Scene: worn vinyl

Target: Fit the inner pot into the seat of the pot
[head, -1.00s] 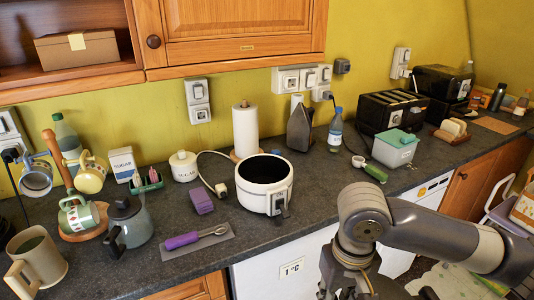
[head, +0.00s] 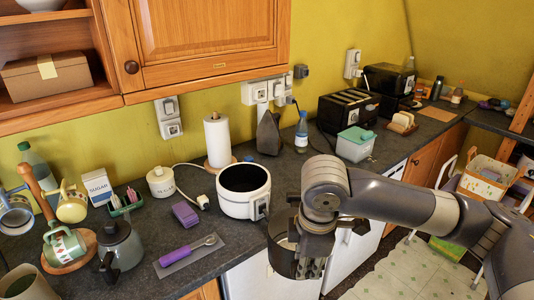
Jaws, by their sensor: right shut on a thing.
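The pot (head: 233,207) is a white round cooker body on the counter near its front edge, with a panel on its front right. Its open top shows a dark, empty-looking inside. My right gripper (head: 312,264) is shut on the inner pot (head: 283,256), a dark grey cylinder held roughly upright. They are to the right of the pot and in front of the counter edge, apart from the pot. The gripper and wrist cover the right part of the inner pot. My left gripper is out of view.
A purple box (head: 185,214) and a plug (head: 203,202) with a white cord lie left of the pot. A paper towel roll (head: 218,143) and a blue-capped bottle (head: 301,134) stand behind. My right arm hides some counter.

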